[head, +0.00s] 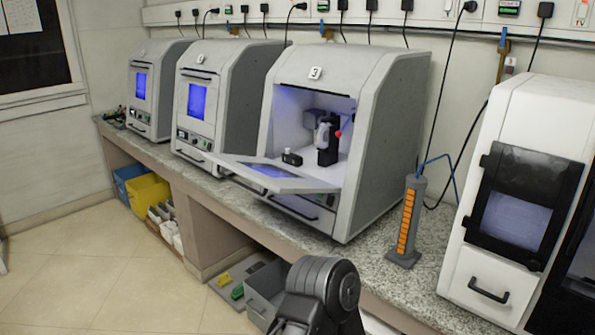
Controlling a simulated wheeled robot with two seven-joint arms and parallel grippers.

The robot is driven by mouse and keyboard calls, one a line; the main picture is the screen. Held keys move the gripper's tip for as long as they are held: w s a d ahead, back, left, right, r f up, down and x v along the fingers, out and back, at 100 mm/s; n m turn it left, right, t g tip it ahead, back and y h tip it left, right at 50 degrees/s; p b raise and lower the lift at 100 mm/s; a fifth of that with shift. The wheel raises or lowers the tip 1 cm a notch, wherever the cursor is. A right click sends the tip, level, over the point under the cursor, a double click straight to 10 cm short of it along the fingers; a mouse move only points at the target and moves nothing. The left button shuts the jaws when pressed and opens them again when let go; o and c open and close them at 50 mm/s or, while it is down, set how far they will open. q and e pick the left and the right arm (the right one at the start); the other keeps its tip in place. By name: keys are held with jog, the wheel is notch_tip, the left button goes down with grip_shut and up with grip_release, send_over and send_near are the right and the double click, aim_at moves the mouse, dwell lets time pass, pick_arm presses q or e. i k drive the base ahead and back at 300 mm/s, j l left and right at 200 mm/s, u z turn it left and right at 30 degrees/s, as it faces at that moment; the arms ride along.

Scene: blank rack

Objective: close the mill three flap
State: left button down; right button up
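Mill three (375,130) is the grey cabinet marked 3 in the middle of the head view. Its flap (265,174) is open, folded down and out from the lower front edge, roughly level and sticking out past the bench edge. The lit white chamber behind it is exposed, with a black machine part (328,142) with a red knob and a small dark block inside. A dark rounded link of my arm shows at the bottom centre, in front of the bench and apart from the flap. Neither gripper can be seen.
Two similar mills, one (195,110) beside mill three and one (142,95) farther left, have shut flaps. A grey stand with an orange strip (407,222) is to the right, before a white machine (525,190). Bins (148,192) sit below the bench; open floor lies left.

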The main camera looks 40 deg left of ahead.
aim_at(278, 182)
jog(key=u, duration=1.45)
jog(key=i+j, duration=0.2)
jog(key=i, duration=0.15)
jog(key=i+j, duration=0.25)
jog(key=i+u, duration=0.05)
jog(key=i, duration=0.05)
